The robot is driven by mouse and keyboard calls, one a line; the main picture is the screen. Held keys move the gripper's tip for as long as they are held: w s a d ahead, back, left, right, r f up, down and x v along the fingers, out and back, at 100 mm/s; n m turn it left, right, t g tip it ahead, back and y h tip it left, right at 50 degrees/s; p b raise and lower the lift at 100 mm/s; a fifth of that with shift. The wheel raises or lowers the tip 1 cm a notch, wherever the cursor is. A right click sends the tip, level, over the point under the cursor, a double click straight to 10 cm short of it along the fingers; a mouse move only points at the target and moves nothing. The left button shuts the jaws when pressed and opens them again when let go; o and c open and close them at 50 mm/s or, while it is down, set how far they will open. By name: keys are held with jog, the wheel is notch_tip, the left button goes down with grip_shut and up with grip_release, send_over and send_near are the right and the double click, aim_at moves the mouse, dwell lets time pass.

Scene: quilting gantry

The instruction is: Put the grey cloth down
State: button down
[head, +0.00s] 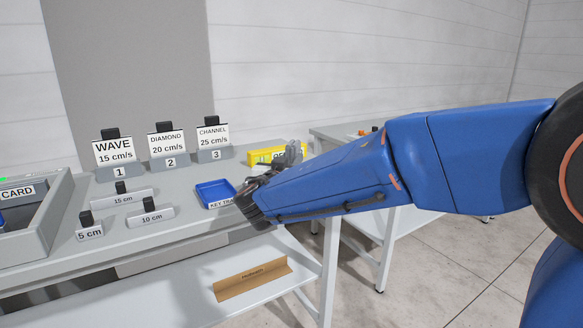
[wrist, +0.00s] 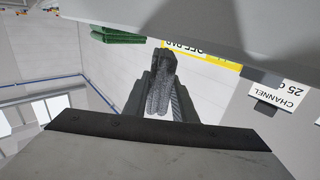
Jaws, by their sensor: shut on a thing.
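The grey cloth (wrist: 160,88) is a bunched, dark grey, textured bundle. In the wrist view it sits between the two dark fingers of my gripper (wrist: 158,98), which is shut on it. In the head view the cloth (head: 292,152) shows as a small grey lump beyond my forearm, near the yellow-edged pad (head: 258,156). That pad, with partly hidden black lettering, also shows in the wrist view (wrist: 205,52) beyond the cloth. The cloth appears held above the table; the exact gap cannot be told. My forearm hides most of the gripper in the head view.
A blue key tray (head: 214,190) lies left of my gripper. Cards for wave (head: 115,150), diamond (head: 168,144) and channel (head: 213,137) stand behind. Small blocks labelled 5 cm, 10 cm and 15 cm stand at left. Something green (wrist: 117,36) shows in the wrist view.

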jog(key=shift+f, duration=1)
jog(key=shift+f, duration=0.1)
jog(key=c, duration=1.5)
grip_release()
jog(key=shift+o, duration=0.2)
